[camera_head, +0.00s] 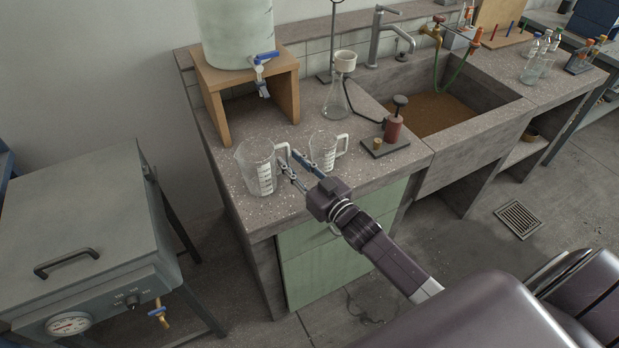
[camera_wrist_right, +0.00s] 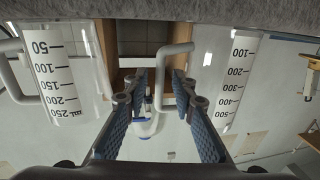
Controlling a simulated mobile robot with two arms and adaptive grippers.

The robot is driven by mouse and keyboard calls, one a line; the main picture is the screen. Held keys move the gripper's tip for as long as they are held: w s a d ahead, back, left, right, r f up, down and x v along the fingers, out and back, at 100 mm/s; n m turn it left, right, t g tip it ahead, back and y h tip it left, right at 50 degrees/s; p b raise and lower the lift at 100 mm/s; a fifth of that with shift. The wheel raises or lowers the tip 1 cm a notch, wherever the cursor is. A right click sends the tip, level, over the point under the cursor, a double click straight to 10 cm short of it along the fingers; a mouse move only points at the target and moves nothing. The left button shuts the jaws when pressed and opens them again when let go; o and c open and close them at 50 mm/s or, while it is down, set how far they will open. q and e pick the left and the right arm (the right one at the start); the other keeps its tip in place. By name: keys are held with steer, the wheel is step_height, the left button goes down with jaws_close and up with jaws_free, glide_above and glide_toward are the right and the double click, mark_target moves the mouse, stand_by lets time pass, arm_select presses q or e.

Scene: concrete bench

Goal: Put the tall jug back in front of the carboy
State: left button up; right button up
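The tall jug (camera_head: 256,170) is clear with a white scale. It stands upright on the near left part of the bench top, in front of the carboy's stand. It shows at the right of the wrist view (camera_wrist_right: 226,85), which appears upside down, with marks to 500. The carboy (camera_head: 236,32) is pale green with a blue-handled tap and sits on a wooden stand (camera_head: 213,110). My right gripper (camera_head: 288,163) is at the jug's handle. In the wrist view its fingers (camera_wrist_right: 157,100) are apart, with the handle between them and gaps visible. My left gripper is not in view.
A smaller jug (camera_head: 323,152) stands close on the right of my right gripper. The sink (camera_head: 440,110) is further right. The bench's front edge is near the tall jug.

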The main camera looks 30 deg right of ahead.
steer(key=v, duration=1)
steer(key=shift+r+b, duration=0.1)
steer(key=shift+b, duration=0.3)
